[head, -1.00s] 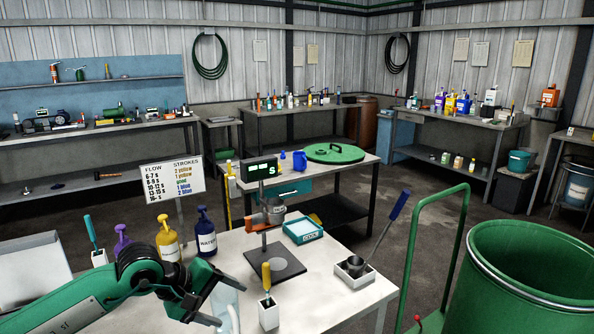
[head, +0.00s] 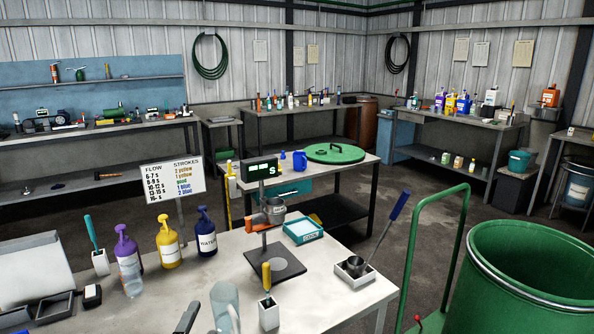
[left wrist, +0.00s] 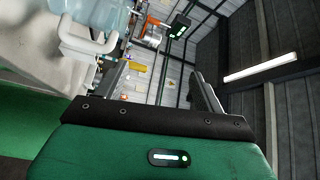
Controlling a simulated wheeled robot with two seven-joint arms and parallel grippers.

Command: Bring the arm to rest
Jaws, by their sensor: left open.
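My left gripper (head: 188,320) shows only as dark fingertips at the bottom edge of the head view; the rest of the arm is out of frame. In the left wrist view its two dark fingers (left wrist: 160,92) stand wide apart with nothing between them. A clear jug (head: 225,306) stands on the white table (head: 345,305) just right of the fingertips, apart from them as far as I can see. Its pale handle (left wrist: 88,45) shows at the upper left of the left wrist view. My right gripper is in neither view.
Purple (head: 128,262), yellow (head: 168,245) and blue (head: 205,232) pump bottles stand at the table's left. A stand with a cup (head: 272,212) is at mid-table, with a yellow-handled tool in a white holder (head: 268,313) before it. A green drum (head: 530,290) is at right.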

